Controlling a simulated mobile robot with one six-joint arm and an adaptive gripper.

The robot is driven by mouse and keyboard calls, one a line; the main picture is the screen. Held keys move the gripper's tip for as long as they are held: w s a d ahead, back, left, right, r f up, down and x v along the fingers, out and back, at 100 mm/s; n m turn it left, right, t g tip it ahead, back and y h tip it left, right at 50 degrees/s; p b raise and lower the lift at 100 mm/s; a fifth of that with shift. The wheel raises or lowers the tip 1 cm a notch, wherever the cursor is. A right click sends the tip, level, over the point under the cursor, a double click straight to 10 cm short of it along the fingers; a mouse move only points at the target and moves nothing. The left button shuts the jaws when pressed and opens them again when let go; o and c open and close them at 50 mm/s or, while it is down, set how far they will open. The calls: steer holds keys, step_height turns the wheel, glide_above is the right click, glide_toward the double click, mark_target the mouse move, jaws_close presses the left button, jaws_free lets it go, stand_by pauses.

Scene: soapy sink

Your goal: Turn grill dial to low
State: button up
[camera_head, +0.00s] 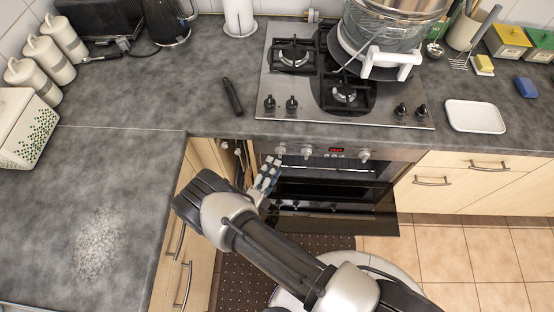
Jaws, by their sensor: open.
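The oven front panel (322,151) sits below the counter edge. My gripper (268,172) is open and empty, just below and left of the left dial. It appears apart from the dials and hides part of the oven's left side.
The hob (350,112) above has its own knobs (292,103) and a stack of pots and bowls (395,35). A black object (233,97) and a white tray (476,116) lie on the counter. The counter edge overhangs near my gripper. Drawers (470,170) stand right of the oven.

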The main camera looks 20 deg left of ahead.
mark_target(280, 152)
steer(key=shift+w+d, duration=0.2)
steer(key=shift+w, duration=0.9)
steer(key=shift+w+d, duration=0.15)
steer(key=shift+w, duration=0.9)
steer(key=c, duration=1.1)
steer(key=shift+o, duration=0.2)
